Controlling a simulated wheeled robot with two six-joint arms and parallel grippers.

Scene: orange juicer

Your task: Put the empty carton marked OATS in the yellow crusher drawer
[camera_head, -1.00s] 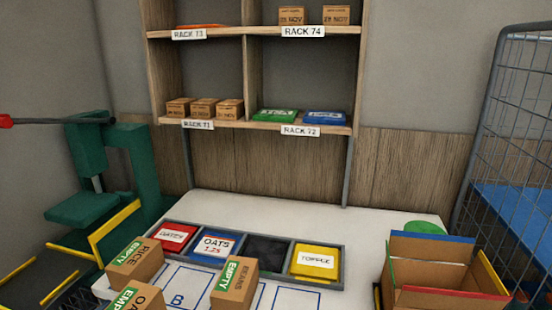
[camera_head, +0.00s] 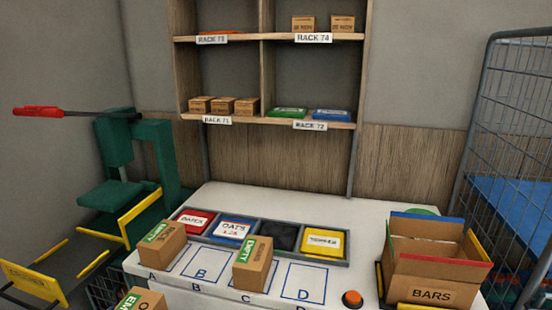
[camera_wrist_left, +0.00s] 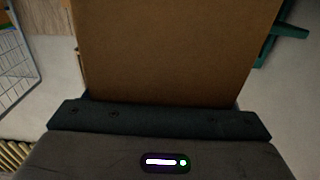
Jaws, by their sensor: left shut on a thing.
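A brown carton (camera_head: 143,302) with a green EMPTY label shows at the bottom edge of the head view, mostly cut off; its name reads only in part, as OA in the earlier frame. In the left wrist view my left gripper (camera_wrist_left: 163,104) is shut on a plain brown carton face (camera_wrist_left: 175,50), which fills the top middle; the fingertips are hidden. The green crusher (camera_head: 125,185) stands at the left with a red-handled lever. Its yellow drawer (camera_head: 35,283) has a lettered front at the lower left and seems pulled out; its inside is partly cut off. My right gripper is not seen.
Other EMPTY cartons stand on the white table (camera_head: 335,205) at spot A (camera_head: 163,243) and by spot C (camera_head: 253,265). A BARS box (camera_head: 430,295) and a wire cage (camera_head: 510,150) are at the right.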

